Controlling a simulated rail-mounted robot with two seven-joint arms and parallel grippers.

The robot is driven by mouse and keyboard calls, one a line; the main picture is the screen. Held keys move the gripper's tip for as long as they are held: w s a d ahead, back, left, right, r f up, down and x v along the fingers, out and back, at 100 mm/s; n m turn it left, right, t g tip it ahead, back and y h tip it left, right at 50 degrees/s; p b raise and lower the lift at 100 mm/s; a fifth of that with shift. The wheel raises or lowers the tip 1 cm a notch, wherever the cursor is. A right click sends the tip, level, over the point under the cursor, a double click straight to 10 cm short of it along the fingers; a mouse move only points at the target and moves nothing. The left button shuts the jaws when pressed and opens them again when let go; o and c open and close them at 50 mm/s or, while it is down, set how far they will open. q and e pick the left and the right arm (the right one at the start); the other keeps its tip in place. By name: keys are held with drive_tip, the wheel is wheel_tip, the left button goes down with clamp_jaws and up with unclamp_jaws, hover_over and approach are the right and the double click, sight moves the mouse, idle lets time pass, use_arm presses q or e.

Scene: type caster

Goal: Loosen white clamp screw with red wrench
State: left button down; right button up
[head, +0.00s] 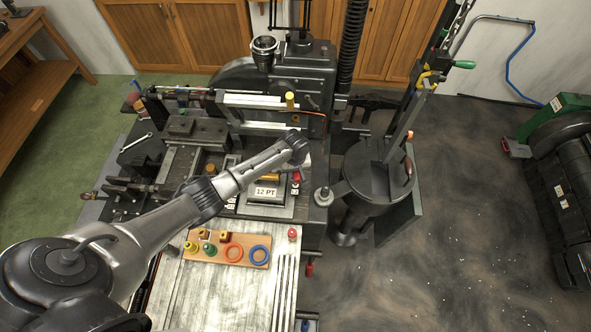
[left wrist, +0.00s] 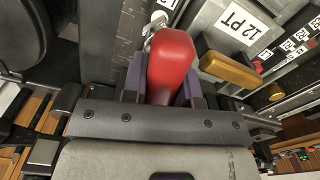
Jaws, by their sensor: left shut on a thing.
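The red wrench (left wrist: 171,62) shows in the left wrist view as a rounded red handle; a small red part (head: 297,177) also shows under my left gripper in the head view. My left gripper (head: 304,167) is over the machine, just right of the 12 PT label. In the left wrist view, its purple-padded fingers (left wrist: 165,88) are shut on the red handle. A metal part shows just beyond the handle, beside a small white piece (left wrist: 167,3) at the top edge. I cannot tell whether that is the white clamp screw or whether the wrench touches it. My right gripper is not in view.
The 12 PT label (head: 266,191) and a wooden handle (left wrist: 229,70) are close beside my left gripper. A wooden board (head: 203,254) with coloured rings and knobs lies on the pale worktop (head: 205,300). A dark round pot (head: 377,182) stands to the right.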

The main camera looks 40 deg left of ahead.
use_arm(q)
drive_tip(key=shift+f, duration=0.6)
idle(0.6)
drive_tip(key=shift+f+b, duration=0.75)
drive_tip(key=shift+f, duration=0.05)
drive_tip(key=m, duration=0.5)
drive_tip(key=shift+a+p, duration=0.1)
drive_tip(key=shift+p, duration=0.2)
drive_tip(key=m, duration=0.5)
